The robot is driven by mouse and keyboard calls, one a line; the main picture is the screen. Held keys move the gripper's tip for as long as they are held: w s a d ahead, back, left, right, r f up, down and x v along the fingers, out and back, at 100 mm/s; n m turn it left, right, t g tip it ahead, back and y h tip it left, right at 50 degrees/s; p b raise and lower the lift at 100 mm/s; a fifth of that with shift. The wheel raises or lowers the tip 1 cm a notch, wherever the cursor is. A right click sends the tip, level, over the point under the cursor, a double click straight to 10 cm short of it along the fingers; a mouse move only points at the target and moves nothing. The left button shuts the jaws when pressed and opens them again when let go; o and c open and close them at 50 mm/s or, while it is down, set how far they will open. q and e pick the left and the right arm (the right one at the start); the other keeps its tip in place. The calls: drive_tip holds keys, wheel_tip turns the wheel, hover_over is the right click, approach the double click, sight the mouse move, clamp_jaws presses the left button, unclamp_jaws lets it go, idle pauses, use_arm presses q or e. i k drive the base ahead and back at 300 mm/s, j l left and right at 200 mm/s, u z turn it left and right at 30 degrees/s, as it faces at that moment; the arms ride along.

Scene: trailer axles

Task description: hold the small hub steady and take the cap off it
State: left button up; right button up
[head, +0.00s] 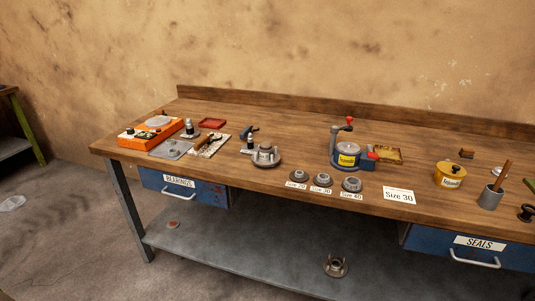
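A grey metal hub (266,157) with a flanged base and a raised centre stands upright on the wooden workbench (225,180), left of the middle. Whether a separate cap sits on its top is too small to tell. Another hub-like metal part (336,268) lies on the grey lower shelf under the bench. I cannot tell for certain which of the two is the small hub. Neither of my grippers is in the head view, and nothing touches either hub.
An orange unit (150,131) is at left; a yellow pot (450,174) and grey cup (490,198) at right.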

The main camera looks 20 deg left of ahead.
sight(269, 159)
drive_tip(key=i+j+z, duration=0.15)
drive_tip(key=j, duration=0.45)
drive_tip(key=j+z, duration=0.1)
drive_tip(key=j, duration=0.5)
drive_tip(key=i+j+z, duration=0.15)
drive_tip(key=j, duration=0.5)
